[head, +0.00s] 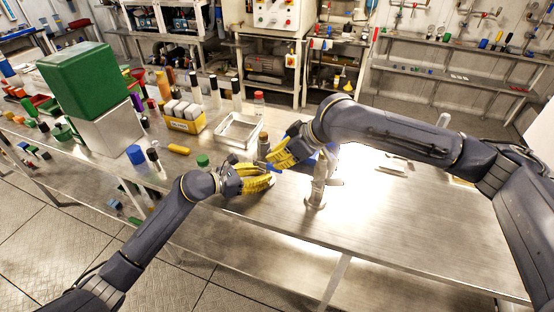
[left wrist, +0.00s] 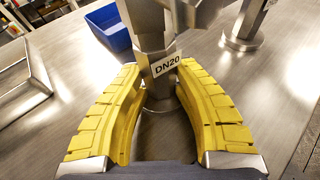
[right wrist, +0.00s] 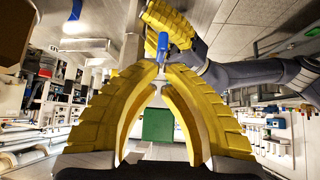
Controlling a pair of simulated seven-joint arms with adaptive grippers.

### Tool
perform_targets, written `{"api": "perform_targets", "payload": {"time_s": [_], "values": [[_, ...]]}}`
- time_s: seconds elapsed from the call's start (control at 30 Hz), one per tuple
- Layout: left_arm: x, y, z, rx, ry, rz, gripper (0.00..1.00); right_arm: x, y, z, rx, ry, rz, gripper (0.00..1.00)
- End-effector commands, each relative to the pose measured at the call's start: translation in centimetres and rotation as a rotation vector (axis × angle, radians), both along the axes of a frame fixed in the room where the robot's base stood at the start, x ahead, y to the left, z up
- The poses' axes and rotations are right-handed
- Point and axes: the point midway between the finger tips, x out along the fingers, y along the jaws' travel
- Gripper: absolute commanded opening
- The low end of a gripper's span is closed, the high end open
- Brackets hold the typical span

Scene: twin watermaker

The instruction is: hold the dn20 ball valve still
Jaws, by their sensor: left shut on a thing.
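The DN20 ball valve (left wrist: 152,38) is a grey metal body with a white DN20 label, seen in the left wrist view. My left gripper (left wrist: 158,88) is shut on it, a yellow finger on each side. In the head view my left gripper (head: 266,175) is low over the bench and the fingers hide most of the valve. A blue lever (right wrist: 162,44) shows just past the fingertips of my right gripper (right wrist: 165,74). The right fingertips are close together with a small gap; whether they touch the lever is unclear. My right gripper (head: 273,160) is beside the left one.
A metal stand (head: 317,187) rises from the bench (head: 390,235) right of the grippers. A blue bin (left wrist: 106,27) is behind the valve. A metal tray (head: 238,131), a yellow box (head: 185,124) and several bottles stand to the left. The front right bench is clear.

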Motion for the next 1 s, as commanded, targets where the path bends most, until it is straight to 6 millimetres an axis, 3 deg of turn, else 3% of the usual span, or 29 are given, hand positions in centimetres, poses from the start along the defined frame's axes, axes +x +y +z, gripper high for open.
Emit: {"api": "perform_targets", "payload": {"time_s": [0.03, 0.27, 0.5, 1.0], "values": [[-0.4, -0.1, -0.9, 0.006, 0.018, -0.005, 0.00, 0.0, 0.0, 0.2, -0.001, -0.001, 0.000, 0.00], [-0.4, -0.1, -0.9, 0.006, 0.018, -0.005, 0.00, 0.0, 0.1, 1.1, 0.000, -0.002, 0.000, 0.00], [-0.4, -0.1, -0.9, 0.006, 0.018, -0.005, 0.00, 0.1, 0.4, 4.7, 0.000, -0.006, 0.000, 0.00], [-0.4, -0.1, -0.9, 0.006, 0.018, -0.005, 0.00, -2.1, -4.6, 10.8, 0.000, -0.002, -0.001, 0.00]]}}
